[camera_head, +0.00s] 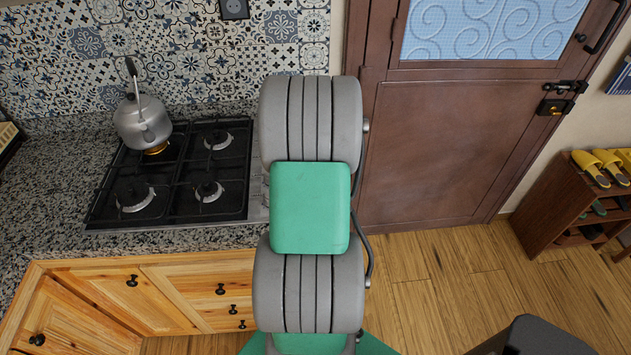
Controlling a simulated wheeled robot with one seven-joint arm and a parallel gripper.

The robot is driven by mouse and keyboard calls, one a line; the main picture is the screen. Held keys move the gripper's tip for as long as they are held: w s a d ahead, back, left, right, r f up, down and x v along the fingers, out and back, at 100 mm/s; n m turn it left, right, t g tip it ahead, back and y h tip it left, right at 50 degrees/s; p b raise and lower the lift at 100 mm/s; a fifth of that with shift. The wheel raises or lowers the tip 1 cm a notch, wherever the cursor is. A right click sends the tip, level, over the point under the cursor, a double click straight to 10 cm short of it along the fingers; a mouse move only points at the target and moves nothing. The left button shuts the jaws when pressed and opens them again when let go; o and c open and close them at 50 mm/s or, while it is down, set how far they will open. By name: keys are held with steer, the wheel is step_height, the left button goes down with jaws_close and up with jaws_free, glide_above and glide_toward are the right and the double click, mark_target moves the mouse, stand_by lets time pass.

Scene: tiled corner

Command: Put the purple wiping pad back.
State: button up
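No purple wiping pad shows in the head view. My arm's grey and green links rise through the middle of the picture and hide part of the counter edge, the wall and the door. My gripper is not in view, so its state and anything in it cannot be seen.
A granite counter (45,240) with wooden cabinets (190,290) below is at left. A metal kettle (142,122) stands on the black gas stove (180,180). A brown door (440,150) is behind. A shoe rack (545,215) is at right. Wooden floor (440,290) is open between.

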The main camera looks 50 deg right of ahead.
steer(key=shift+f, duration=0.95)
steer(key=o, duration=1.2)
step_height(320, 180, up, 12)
steer(key=b, duration=0.3)
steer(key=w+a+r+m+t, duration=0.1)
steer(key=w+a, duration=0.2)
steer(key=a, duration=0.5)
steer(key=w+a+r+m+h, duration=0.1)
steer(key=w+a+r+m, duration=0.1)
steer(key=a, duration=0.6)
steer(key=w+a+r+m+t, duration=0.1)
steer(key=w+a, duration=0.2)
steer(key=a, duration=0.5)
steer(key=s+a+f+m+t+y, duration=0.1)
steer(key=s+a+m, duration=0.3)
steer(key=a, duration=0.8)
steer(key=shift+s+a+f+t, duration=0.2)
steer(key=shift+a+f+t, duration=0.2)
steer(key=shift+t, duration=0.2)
